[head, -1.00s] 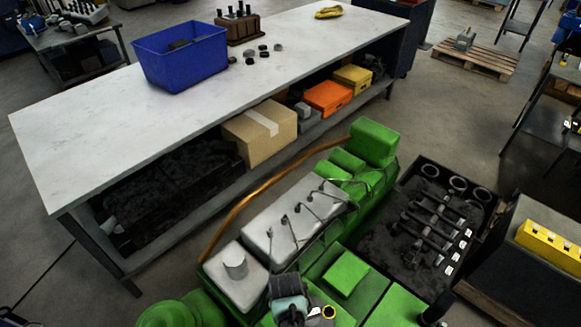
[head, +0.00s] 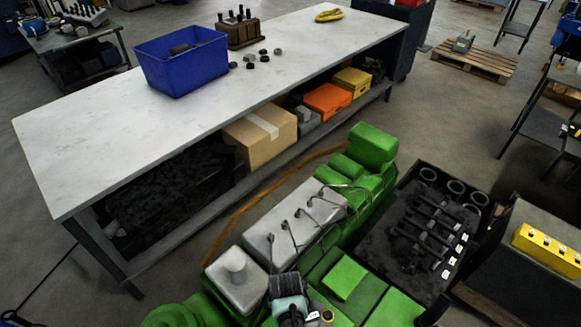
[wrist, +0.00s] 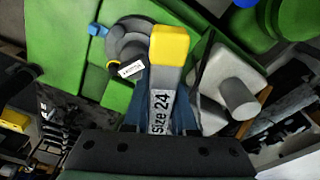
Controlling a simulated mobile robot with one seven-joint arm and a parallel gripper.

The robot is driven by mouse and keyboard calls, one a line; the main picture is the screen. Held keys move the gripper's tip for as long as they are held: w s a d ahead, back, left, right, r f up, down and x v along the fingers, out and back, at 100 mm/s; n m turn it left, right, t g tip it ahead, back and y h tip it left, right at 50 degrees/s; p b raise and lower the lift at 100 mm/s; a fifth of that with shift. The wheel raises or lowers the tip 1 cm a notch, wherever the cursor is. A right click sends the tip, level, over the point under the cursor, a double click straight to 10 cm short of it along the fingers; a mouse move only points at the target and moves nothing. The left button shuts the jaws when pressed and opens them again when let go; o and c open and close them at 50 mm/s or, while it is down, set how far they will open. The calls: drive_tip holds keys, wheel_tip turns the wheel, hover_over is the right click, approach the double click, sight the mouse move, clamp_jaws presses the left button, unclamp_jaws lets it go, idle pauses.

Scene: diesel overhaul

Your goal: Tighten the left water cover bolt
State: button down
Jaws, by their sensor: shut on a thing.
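My gripper (wrist: 158,118) is shut on a grey tool marked "size 24" (wrist: 161,95) with a yellow end (wrist: 170,45). In the head view my gripper (head: 290,305) is over the near end of the green engine (head: 345,280), and the tool is mostly hidden there. In the wrist view a round dark grey part with a white tag (wrist: 131,68) lies beside the tool's yellow end. A small blue piece (wrist: 97,30) sits left of it on the green surface. I cannot tell which part is the left water cover bolt, or whether the tool touches it.
A grey cover with a round stub (head: 236,275) stands left of my gripper. A copper-coloured pipe (head: 262,188) runs along the engine. A long workbench (head: 110,115) with a blue bin (head: 181,62) is behind. A black parts tray (head: 397,235) is to the right.

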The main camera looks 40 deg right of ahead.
drive_tip(key=shift+r, duration=3.05)
drive_tip(key=s+a, duration=0.3)
drive_tip(key=s, duration=0.3)
drive_tip(key=shift+s, duration=0.15)
